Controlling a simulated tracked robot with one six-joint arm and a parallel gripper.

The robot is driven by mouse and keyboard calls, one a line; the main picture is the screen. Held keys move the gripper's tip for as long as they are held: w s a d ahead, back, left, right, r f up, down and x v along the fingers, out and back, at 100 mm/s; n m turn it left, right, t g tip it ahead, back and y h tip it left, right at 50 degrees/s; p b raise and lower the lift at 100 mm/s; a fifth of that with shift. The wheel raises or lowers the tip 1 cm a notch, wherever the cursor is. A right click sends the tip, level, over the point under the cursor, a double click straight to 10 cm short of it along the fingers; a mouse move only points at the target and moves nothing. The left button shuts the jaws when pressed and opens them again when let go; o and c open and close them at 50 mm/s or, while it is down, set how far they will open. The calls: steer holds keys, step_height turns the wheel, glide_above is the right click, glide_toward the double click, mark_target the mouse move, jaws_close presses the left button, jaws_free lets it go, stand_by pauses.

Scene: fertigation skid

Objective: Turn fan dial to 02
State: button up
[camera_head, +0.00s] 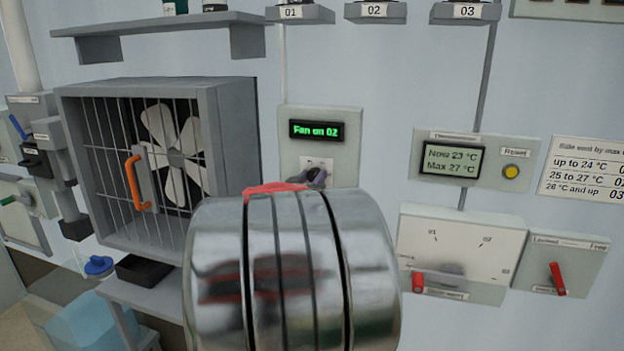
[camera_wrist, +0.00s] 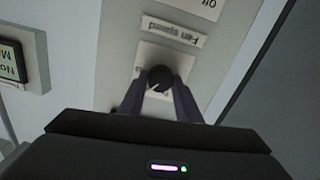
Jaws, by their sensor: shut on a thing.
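The fan panel (camera_head: 347,120) is on the wall right of the caged fan. Its green display (camera_head: 317,131) reads "Fan on 02". The fan dial (camera_wrist: 160,78) is a small dark round knob with a light pointer mark, on a pale plate under the label "Fan speed" (camera_wrist: 174,31). My gripper (camera_wrist: 160,85) is shut on the dial, with one finger on each side of it. In the head view my gripper (camera_head: 316,176) shows at the panel's lower part, and my arm hides the area below. The numbers around the dial are mostly hidden or too small to read.
The caged fan (camera_head: 170,150) with an orange handle (camera_head: 133,183) stands left of the panel. To the right are a thermometer box (camera_head: 476,160) with a yellow button, a vent gauge panel (camera_head: 458,250) and a red lever (camera_head: 557,279). A shelf (camera_head: 160,24) runs above.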

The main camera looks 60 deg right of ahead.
steer(key=o, duration=1.1)
steer(key=shift+c, duration=0.2)
steer(key=shift+a, duration=0.1)
steer(key=s+a, duration=0.2)
steer(key=a, duration=1.1)
steer(key=shift+a, duration=0.25)
